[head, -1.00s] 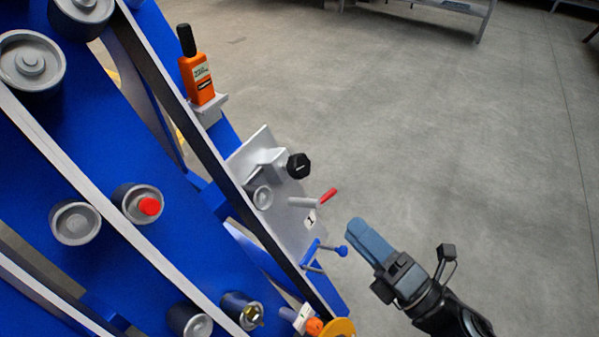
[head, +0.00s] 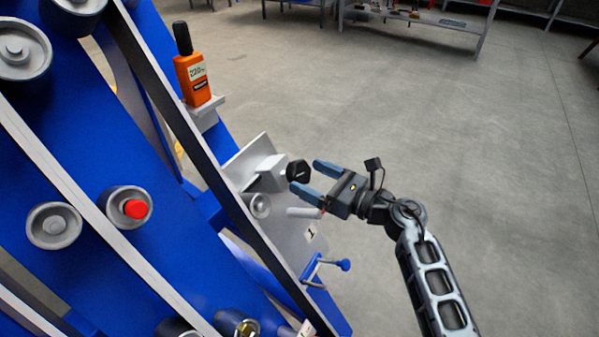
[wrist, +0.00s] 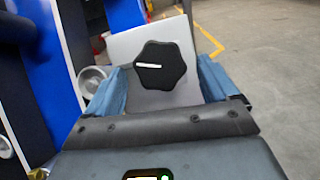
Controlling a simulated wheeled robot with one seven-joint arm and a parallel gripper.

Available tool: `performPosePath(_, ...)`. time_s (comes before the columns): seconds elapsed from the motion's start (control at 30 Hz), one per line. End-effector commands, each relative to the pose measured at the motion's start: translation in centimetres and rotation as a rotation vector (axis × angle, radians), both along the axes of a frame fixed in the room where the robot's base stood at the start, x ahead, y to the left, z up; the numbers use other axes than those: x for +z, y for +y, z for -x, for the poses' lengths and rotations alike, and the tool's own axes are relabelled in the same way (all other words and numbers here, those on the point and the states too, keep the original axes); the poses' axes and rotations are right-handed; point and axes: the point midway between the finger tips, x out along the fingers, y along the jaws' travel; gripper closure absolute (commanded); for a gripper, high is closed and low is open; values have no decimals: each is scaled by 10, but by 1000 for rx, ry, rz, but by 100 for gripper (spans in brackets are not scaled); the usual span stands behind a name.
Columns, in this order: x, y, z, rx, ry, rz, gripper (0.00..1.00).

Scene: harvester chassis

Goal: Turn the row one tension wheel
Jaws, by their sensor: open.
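The tension wheel is a black lobed knob (head: 298,171) with a white mark on a grey block, on the grey plate (head: 290,238) labelled 1. It also shows in the wrist view (wrist: 161,65), between and beyond the fingers. My gripper (head: 305,178) is open, with its blue fingers pointing left at the knob. One fingertip is above and one below the knob in the head view. I cannot tell whether either finger touches it. The red-tipped lever (head: 303,212) beside it is partly hidden by my gripper.
An orange meter (head: 194,78) stands on a small shelf above. Blue chassis panels with rollers and belts fill the left. Open floor lies to the right, with a workbench (head: 420,18) at the back.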

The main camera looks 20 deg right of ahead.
Motion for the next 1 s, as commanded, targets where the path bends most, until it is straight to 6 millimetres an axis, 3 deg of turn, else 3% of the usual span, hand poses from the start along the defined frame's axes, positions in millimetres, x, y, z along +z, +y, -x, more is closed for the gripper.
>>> performPosePath(0.23,0,16,-26,0,0,-1,13)
performPosePath(0.6,0,19,-32,-1,0,-2,13)
performPosePath(1.0,0,19,-31,-1,1,-3,50)
